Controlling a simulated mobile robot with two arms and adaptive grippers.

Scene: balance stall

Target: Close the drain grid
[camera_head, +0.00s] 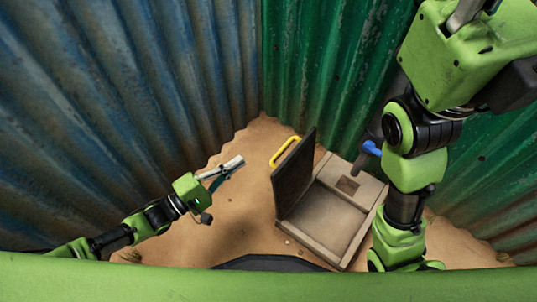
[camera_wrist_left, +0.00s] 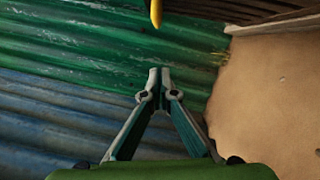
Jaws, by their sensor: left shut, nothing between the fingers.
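The drain grid (camera_head: 296,176) is a dark panel standing open, steeply tilted, along the left side of a pale box-like frame (camera_head: 318,238) on the ground. A yellow handle (camera_head: 284,150) is fixed on its left face. My left gripper (camera_head: 237,163) is left of the grid, apart from it, shut and empty. In the left wrist view its fingertips (camera_wrist_left: 159,73) meet, and the tip of the yellow handle (camera_wrist_left: 156,12) shows above them. My right arm stands at the right of the head view. I cannot make out its gripper.
The frame has a shallow open recess and a small square hole (camera_head: 348,185). A blue handle (camera_head: 371,148) sits beyond its right back corner, partly behind my right arm. Corrugated blue (camera_head: 120,80) and green (camera_head: 325,60) walls close in the sandy ground. Bare sand lies left of the grid.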

